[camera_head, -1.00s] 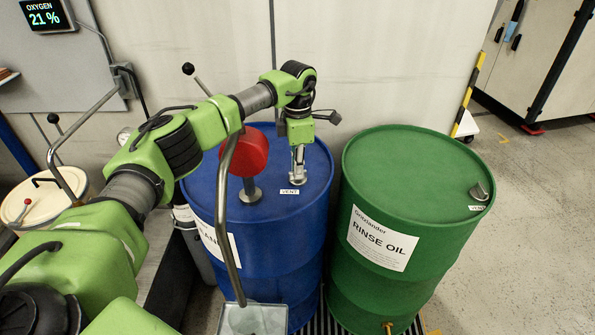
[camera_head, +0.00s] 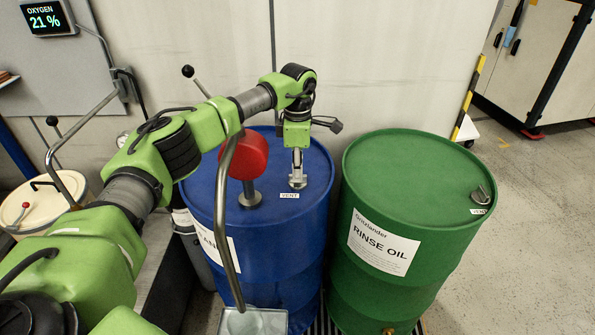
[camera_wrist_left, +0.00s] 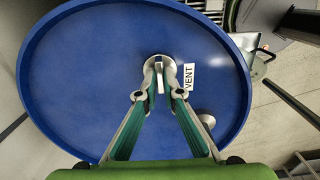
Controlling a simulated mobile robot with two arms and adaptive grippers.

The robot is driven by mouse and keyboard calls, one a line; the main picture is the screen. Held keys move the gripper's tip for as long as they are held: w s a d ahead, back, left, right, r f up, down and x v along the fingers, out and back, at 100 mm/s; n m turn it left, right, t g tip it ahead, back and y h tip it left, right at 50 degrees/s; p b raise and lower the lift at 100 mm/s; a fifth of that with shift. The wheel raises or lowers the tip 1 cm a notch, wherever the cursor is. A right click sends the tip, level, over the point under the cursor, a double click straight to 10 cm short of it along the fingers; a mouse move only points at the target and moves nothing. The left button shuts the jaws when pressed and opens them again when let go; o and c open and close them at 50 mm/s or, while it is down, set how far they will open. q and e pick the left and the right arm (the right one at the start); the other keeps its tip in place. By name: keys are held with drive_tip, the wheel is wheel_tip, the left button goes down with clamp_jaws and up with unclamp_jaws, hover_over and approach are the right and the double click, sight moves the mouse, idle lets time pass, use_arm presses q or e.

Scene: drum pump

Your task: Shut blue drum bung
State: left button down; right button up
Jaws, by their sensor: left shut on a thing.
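The blue drum (camera_head: 310,232) stands in the middle of the head view. Its vent bung (camera_head: 298,184) is a small silver cap on the drum's top, beside a white VENT label (camera_head: 289,196). My left gripper (camera_head: 298,176) points straight down over the bung and is shut on it. In the left wrist view the fingertips (camera_wrist_left: 158,77) close on a narrow upright grip of the bung (camera_wrist_left: 159,62), next to the VENT label (camera_wrist_left: 188,78). The bung's underside and seat are hidden. My right gripper is not in view.
A red-headed pump (camera_head: 243,158) with a bent steel pipe (camera_head: 226,220) stands on the same drum, left of my gripper. A green RINSE OIL drum (camera_head: 425,215) stands close on the right. A metal container (camera_head: 254,322) is below the pipe. Floor at the right is clear.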

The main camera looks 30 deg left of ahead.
use_arm(q)
drive_tip(key=c, duration=2.2)
unclamp_jaws()
wheel_tip(320, 180, up, 12)
drive_tip(key=shift+r, duration=0.1)
drive_tip(key=shift+d, duration=0.1)
